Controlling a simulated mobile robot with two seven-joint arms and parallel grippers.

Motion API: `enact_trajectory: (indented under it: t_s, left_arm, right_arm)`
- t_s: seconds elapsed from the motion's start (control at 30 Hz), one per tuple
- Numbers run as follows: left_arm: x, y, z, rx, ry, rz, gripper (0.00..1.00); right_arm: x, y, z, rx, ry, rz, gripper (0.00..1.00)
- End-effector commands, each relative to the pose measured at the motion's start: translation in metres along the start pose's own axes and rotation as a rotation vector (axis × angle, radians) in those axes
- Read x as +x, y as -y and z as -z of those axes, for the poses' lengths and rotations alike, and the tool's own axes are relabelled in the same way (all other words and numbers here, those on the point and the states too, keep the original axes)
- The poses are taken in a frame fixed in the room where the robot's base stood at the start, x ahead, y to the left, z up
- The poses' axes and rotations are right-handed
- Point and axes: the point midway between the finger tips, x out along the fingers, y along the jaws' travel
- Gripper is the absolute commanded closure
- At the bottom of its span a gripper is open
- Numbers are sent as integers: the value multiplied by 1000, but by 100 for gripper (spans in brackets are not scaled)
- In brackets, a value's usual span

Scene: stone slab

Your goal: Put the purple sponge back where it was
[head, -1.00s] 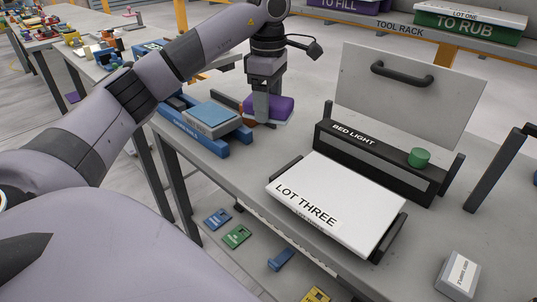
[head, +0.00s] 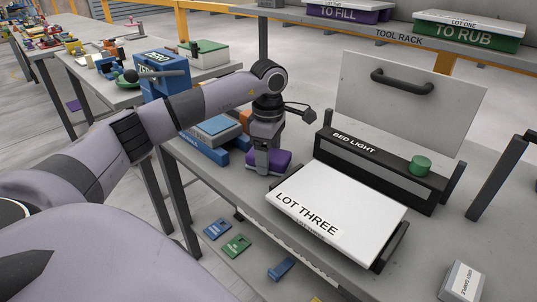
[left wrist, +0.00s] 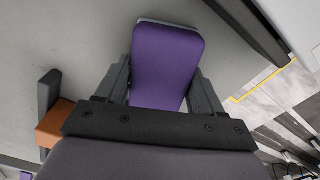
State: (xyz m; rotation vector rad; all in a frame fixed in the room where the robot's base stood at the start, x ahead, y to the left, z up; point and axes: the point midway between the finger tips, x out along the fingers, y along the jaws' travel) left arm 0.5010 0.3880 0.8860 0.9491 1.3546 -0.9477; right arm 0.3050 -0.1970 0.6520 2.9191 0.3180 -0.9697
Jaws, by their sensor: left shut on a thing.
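The purple sponge (head: 268,160) is a purple block with a pale underside. It is at the left part of the grey table, between the blue stand and the white LOT THREE slab (head: 338,208). My left gripper (head: 262,170) points down and is shut on the sponge. In the left wrist view the sponge (left wrist: 165,65) sits between the two fingers, its far end sticking out past them. It is low over the table; I cannot tell whether it touches the top. My right gripper is not in view.
A blue stand with a grey-blue block (head: 215,128) is left of the sponge, with an orange block (head: 245,118) behind it. A black BED LIGHT bar (head: 375,172) with a green knob (head: 420,165) stands behind the slab. A small labelled box (head: 462,280) is at the front right.

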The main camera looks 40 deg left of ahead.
Motion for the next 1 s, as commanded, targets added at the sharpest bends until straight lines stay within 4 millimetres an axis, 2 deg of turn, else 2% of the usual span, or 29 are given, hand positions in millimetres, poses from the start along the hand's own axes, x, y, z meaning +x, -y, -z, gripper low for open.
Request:
enact_trajectory:
  t_s: [0.17,0.2,0.23,0.27,0.53,0.67,0.77,1.0]
  left_arm:
    - [4,0,0,0,0,1,61]
    - [3,0,0,0,0,0,19]
    - [3,0,0,0,0,0,10]
    - [3,0,0,0,0,0,7]
    - [2,0,0,0,1,0,7]
    - [-7,0,0,0,1,-1,7]
    - [-24,-1,-1,0,3,-3,7]
    - [-77,-1,-1,1,4,-4,7]
  right_arm:
    - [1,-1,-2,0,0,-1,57]
    - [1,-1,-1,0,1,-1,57]
    - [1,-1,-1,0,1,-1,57]
    - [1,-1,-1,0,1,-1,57]
    - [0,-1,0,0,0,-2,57]
    - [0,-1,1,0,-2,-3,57]
    - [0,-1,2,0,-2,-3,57]
    - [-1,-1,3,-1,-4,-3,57]
